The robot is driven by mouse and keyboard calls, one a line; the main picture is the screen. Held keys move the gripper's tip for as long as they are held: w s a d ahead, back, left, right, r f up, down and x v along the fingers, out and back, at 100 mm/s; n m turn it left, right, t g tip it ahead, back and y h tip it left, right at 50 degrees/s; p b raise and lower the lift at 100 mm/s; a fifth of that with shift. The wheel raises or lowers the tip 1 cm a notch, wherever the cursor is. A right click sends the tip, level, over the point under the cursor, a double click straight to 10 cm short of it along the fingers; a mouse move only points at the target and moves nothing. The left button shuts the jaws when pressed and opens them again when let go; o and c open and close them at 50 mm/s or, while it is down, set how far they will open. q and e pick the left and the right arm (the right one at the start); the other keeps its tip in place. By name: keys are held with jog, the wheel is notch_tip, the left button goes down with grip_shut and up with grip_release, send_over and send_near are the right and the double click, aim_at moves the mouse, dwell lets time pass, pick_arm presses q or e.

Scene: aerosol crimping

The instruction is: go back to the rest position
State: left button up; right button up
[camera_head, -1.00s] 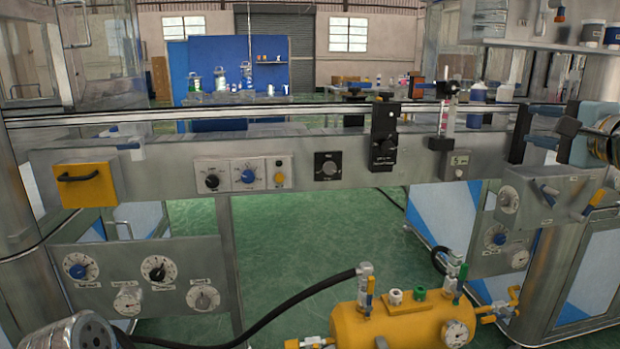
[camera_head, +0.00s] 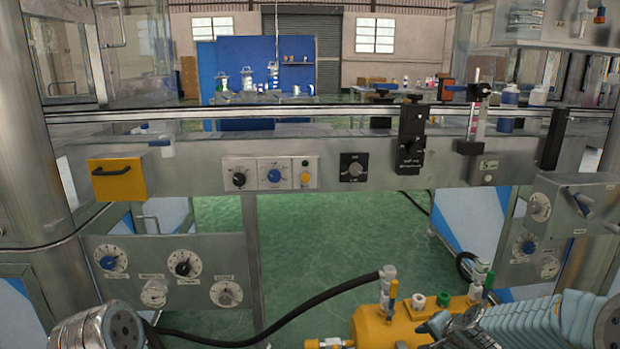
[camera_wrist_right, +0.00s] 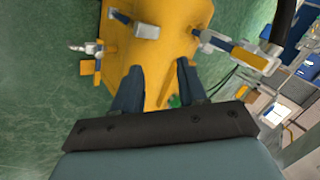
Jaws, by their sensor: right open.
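My right gripper (camera_head: 448,326) is at the bottom right of the head view, partly cut off by the lower edge, in front of the yellow tank (camera_head: 375,328). In the right wrist view its two dark fingers (camera_wrist_right: 157,85) stand apart, with nothing between them. The yellow tank (camera_wrist_right: 150,45) lies behind the fingertips in that view; whether they touch it I cannot tell. My left gripper is not in view; only a grey arm part shows at the lower left.
A steel machine frame with dials and a yellow box (camera_head: 118,180) crosses the view. A black hose (camera_head: 290,312) runs to the tank's valve. Bottles (camera_head: 508,95) stand on the rail at right. Green floor shows clear below the rail.

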jog(key=s+a+f+n+g+y, duration=0.1)
jog(key=s+a+f+n+g, duration=0.1)
jog(key=s+a+f, duration=0.5)
jog(key=s+a+f+n+g, duration=0.2)
jog(key=s+a+f+n, duration=0.15)
jog(key=s+f, duration=0.45)
jog(key=s+a+f+n+g, duration=0.1)
jog(key=s+a+f+n, duration=0.1)
jog(key=s+a+f, duration=0.2)
jog(key=s+a+f+n+g+y, duration=0.1)
jog(key=s+a+f+g, duration=0.1)
jog(key=s, duration=0.7)
jog(key=shift+a+f+n, duration=0.35)
jog(key=shift+a+f, duration=0.55)
jog(key=shift+f, duration=0.05)
